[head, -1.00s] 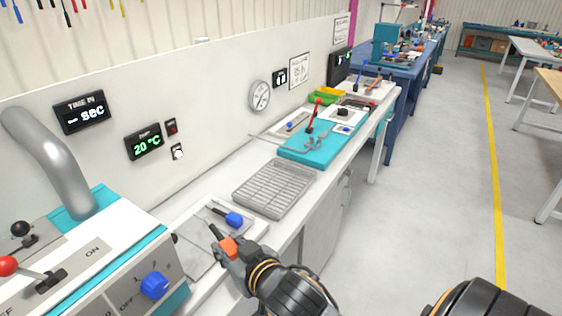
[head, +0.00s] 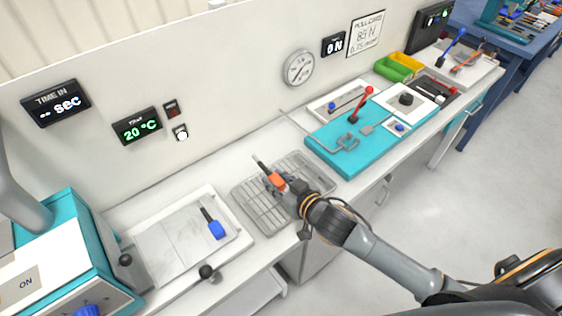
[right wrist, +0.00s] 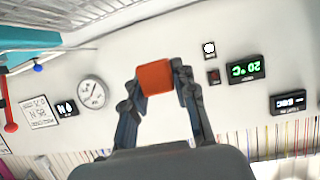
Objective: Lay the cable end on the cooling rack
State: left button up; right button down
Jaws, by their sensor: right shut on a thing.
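My right gripper (head: 278,184) is shut on the cable end, an orange block (head: 276,180) with a dark tip pointing up and left. In the right wrist view the orange block (right wrist: 155,77) sits between the two fingertips. The cooling rack (head: 243,195) is a grey wire grid on the white bench. My right gripper is over the rack, covering part of its middle and right side. I cannot tell whether the cable end touches the wires. The rack also shows at the top of the right wrist view (right wrist: 90,15). My left gripper is not in view.
A white tray (head: 150,258) with a blue-handled tool (head: 213,226) lies left of the rack. A teal board (head: 340,158) with a red lever (head: 361,104) lies to its right. A teal machine (head: 75,225) stands at the left. The wall runs behind the bench.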

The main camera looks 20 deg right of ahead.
aim_at(278, 208)
jog(key=shift+d+p, duration=0.1)
jog(key=shift+p, duration=0.25)
jog(key=shift+f+n+y, duration=0.25)
jog(key=shift+n+y, duration=0.05)
jog(key=shift+s+a+f, duration=0.1)
jog(key=shift+a+f, duration=0.1)
jog(key=shift+f, duration=0.05)
jog(key=shift+f+b, duration=0.65)
jog(key=shift+b, duration=0.05)
notch_tip(278, 208, down, 4)
jog(key=b, duration=0.4)
jog(key=shift+d, duration=0.1)
jog(key=shift+f+b, duration=0.5)
jog(key=shift+b, duration=0.2)
jog(key=shift+r+p, duration=0.1)
jog(key=shift+p, duration=0.2)
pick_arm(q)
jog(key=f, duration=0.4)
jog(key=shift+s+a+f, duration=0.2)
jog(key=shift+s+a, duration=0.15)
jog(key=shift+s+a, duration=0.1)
